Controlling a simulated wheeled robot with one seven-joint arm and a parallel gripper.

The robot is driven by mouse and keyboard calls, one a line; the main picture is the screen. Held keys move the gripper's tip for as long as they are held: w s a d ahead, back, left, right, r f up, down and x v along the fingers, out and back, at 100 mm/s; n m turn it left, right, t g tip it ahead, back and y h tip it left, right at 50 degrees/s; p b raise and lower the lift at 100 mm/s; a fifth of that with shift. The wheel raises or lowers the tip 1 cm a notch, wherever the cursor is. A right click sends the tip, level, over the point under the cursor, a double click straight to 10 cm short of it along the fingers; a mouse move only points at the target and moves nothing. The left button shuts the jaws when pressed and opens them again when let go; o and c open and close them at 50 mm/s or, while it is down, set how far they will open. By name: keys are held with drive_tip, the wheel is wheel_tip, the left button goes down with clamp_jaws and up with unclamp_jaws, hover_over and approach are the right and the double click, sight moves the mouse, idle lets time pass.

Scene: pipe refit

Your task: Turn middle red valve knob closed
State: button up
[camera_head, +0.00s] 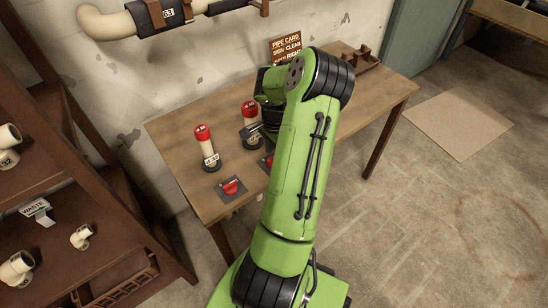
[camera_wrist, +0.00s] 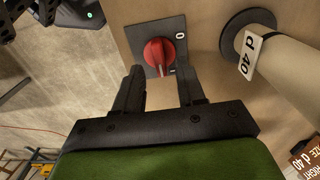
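A red valve knob (camera_wrist: 159,53) sits on a dark square plate (camera_wrist: 170,27) in the wrist view, with white marks along the plate's right side. My gripper (camera_wrist: 160,74) is open and empty, its two dark fingers pointing at the knob, one toward each side, apart from it. In the head view one red knob (camera_head: 231,186) lies at the table's near left. A second red knob (camera_head: 267,161) is partly hidden by my green arm.
Two upright red-capped pipes (camera_head: 204,142) (camera_head: 250,112) stand on the wooden table (camera_head: 180,120). A pipe tagged "d 40" (camera_wrist: 248,52) rises right of the knob in the wrist view. A brown shelf (camera_head: 100,185) stands at left. A sign (camera_head: 286,46) and small rack (camera_head: 360,60) are behind.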

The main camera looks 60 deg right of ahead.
wheel_tip(320, 180, down, 2)
clamp_jaws()
idle(0.3)
